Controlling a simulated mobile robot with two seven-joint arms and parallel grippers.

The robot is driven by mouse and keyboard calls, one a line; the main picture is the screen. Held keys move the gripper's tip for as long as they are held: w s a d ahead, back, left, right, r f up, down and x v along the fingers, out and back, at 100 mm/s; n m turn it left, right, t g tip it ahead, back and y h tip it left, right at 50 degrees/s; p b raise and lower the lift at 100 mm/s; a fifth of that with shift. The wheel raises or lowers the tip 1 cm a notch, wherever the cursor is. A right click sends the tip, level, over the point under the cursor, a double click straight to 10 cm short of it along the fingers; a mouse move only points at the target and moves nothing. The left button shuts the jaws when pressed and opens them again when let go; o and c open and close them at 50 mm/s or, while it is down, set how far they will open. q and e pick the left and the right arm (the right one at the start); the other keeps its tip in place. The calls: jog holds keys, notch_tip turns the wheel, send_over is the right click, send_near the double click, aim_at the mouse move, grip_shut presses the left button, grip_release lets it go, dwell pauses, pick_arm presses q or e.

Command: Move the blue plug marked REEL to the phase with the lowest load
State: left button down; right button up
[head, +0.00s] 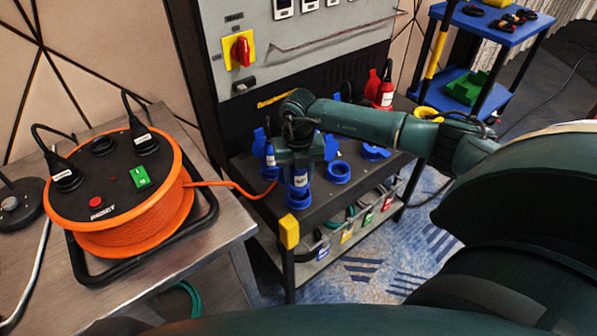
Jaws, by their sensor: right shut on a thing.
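My right gripper (299,160) reaches in from the right, pointing down over the front of the black socket shelf, shut on a blue plug (300,181) with a white label. The label is too small to read. An orange cable runs from the orange reel (135,235) towards this plug. The plug is upright at a round blue socket (299,199); I cannot tell whether it is seated. Another blue socket (338,172) to its right has no plug in it. Panel meters (284,8) are cut off at the top edge, their readings illegible. My left gripper is not in view.
Another blue plug (270,156) stands close left of my gripper. A red plug (386,93) stands at the back right. The reel sits on a metal table (235,215). A blue cart (497,28) stands behind. Several coloured tags hang below the shelf.

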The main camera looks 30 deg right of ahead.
jog(key=shift+f+b, duration=1.1)
jog(key=shift+f, duration=0.45)
dwell(0.4)
jog(key=o, duration=1.2)
jog(key=shift+c, duration=0.2)
jog(key=shift+o, duration=0.4)
jog(key=o, duration=0.3)
jog(key=shift+r, duration=0.2)
jog(key=shift+r+p, duration=2.55)
jog(key=shift+r, duration=0.35)
